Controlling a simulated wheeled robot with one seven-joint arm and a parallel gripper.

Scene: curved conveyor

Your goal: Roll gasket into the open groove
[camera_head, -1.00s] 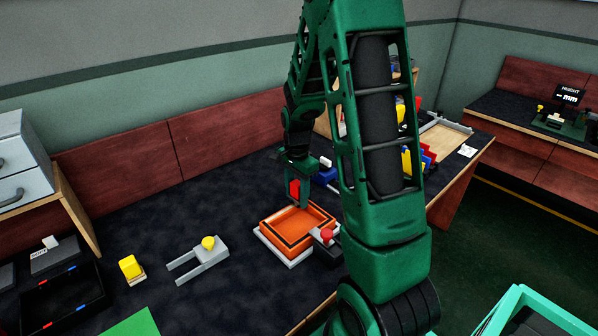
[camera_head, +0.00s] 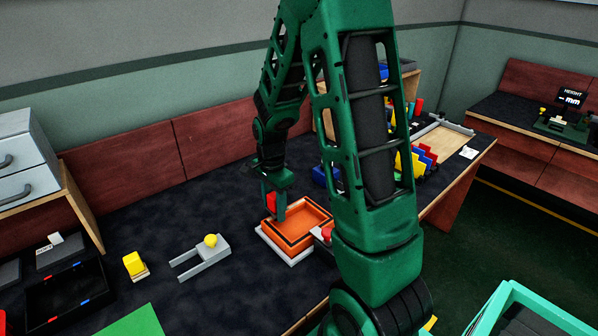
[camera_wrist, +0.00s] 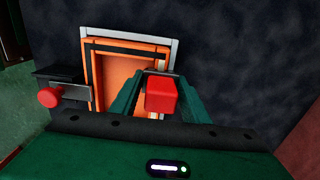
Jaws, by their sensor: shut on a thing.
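The orange housing (camera_head: 318,211) is a square tray with raised walls on a light grey base. Black lines run along its rim in the wrist view (camera_wrist: 127,47), but I cannot tell which are gasket and which are empty groove. My gripper (camera_head: 277,208) is shut on a red block (camera_head: 271,202), which shows between the fingers in the wrist view (camera_wrist: 162,95). It is low over the housing's left-back side in the head view. The block's underside is hidden, so I cannot tell whether it touches the rim.
A red-knobbed clamp (camera_wrist: 50,97) stands at the housing's side, partly hidden by my arm in the head view. A grey fork-shaped fixture with a yellow knob (camera_head: 210,241), a yellow block (camera_head: 133,263) and a black tray (camera_head: 65,295) lie left. Dark table between is clear.

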